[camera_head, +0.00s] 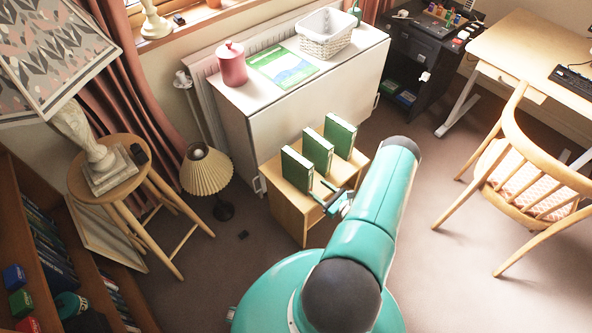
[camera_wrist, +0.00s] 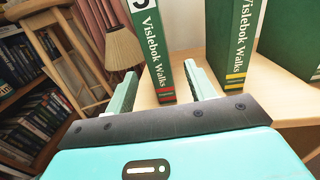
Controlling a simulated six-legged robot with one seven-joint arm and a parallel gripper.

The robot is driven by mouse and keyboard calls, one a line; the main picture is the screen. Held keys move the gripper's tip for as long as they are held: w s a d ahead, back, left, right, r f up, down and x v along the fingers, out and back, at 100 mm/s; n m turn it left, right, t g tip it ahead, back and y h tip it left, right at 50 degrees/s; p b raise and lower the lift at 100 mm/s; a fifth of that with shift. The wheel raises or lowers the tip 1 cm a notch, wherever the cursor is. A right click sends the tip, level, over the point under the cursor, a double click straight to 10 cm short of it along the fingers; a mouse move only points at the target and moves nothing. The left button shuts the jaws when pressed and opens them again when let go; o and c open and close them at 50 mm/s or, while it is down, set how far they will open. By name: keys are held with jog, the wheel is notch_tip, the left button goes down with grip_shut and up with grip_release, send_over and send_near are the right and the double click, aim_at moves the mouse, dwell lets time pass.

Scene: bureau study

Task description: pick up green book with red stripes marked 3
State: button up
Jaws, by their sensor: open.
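Three green books stand upright on a small wooden cabinet (camera_head: 283,205). In the wrist view the left book (camera_wrist: 151,52) has red stripes low on its spine, the words "Vislebok Walks" and a black numeral on white, cut by the top edge, that looks like 3. It appears to be the nearest book (camera_head: 297,169) in the head view. The middle book (camera_wrist: 234,45) has yellow stripes. The third book (camera_wrist: 290,40) shows at the right. My gripper (camera_wrist: 160,73) is open, with the red-striped spine between its fingers in the picture, apparently just beyond the tips.
A white cabinet (camera_head: 270,125) with a red jar (camera_head: 231,64) and a white basket (camera_head: 325,33) stands behind. A pleated lamp (camera_head: 207,170) and a wooden stool (camera_head: 125,190) are at the left. A wooden chair (camera_head: 515,180) is at the right, with open floor before it.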

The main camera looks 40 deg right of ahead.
aim_at(311, 183)
jog(key=w, duration=0.3)
jog(key=shift+w+a+f, duration=0.1)
jog(key=shift+w+a, duration=0.1)
jog(key=shift+w+a+f, duration=0.1)
jog(key=shift+w+a, duration=0.05)
jog(key=shift+w, duration=0.85)
jog(key=shift+w+a+r, duration=0.1)
jog(key=shift+w+a, duration=0.1)
jog(key=shift+w, duration=0.75)
jog(key=shift+w+a+f, duration=0.1)
jog(key=shift+w+a, duration=0.05)
jog(key=shift+w, duration=0.85)
grip_shut()
